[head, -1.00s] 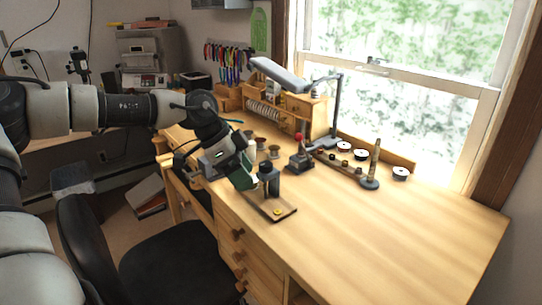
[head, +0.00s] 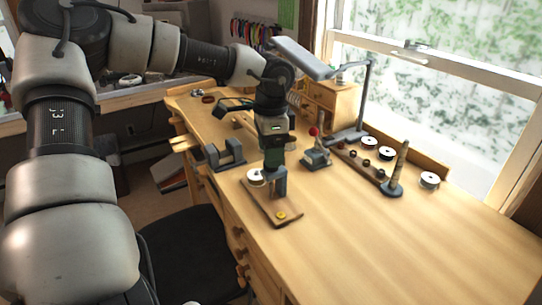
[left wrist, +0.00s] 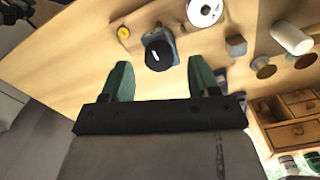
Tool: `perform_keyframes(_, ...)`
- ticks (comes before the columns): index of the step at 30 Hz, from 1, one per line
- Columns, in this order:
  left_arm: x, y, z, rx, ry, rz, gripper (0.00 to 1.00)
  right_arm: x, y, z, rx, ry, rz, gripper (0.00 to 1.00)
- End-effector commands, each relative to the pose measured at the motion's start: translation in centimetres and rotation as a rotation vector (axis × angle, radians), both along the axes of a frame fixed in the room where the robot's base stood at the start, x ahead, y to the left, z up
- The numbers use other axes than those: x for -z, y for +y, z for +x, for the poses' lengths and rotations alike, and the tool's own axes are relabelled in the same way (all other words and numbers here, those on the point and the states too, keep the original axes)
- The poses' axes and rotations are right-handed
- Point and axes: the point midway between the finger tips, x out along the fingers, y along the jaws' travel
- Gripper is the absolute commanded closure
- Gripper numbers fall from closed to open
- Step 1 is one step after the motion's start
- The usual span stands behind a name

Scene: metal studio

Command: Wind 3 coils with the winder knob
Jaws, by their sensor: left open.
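The winder stands on a wooden base (head: 284,219) with a yellow button (head: 281,215) near the front of the workbench. Its grey post (head: 281,182) shows just under my left gripper (head: 273,166). In the left wrist view the black round winder knob (left wrist: 160,55), with a white mark on top, lies ahead of and between the green fingers of my left gripper (left wrist: 160,74). The fingers are open, with a gap on either side of the knob. In the head view the gripper hides the knob. A white spool (head: 256,176) sits beside the post. My right gripper is out of view.
A grey bracket-like block (head: 226,153) stands left of the winder. A red-balled lever device (head: 315,145), a tapered post (head: 397,168) and white spools (head: 429,180) stand to the right. A lamp (head: 300,57) overhangs the back. The bench's right front is clear.

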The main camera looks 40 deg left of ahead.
Motion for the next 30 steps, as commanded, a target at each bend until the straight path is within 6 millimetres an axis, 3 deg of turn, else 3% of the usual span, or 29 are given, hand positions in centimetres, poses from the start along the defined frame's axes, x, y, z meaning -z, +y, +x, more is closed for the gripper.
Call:
perform_keyframes(3, 1.5, 0.0, 0.0, 0.001, 0.002, -0.001, 0.40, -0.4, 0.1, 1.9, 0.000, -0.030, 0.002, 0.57)
perform_keyframes(6, 2.3, 0.0, 0.0, 0.001, 0.002, -0.001, 0.40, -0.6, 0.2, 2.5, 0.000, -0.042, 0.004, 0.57)
perform_keyframes(16, 2.7, 0.0, 0.0, 0.000, -0.001, -0.001, 0.40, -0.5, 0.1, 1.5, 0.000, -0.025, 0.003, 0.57)
perform_keyframes(26, 2.7, 0.0, 0.0, 0.000, -0.001, -0.001, 0.89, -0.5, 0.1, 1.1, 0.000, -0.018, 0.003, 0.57)
perform_keyframes(30, 2.7, 0.0, 0.0, 0.005, -0.001, -0.001, 0.89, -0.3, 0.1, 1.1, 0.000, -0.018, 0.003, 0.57)
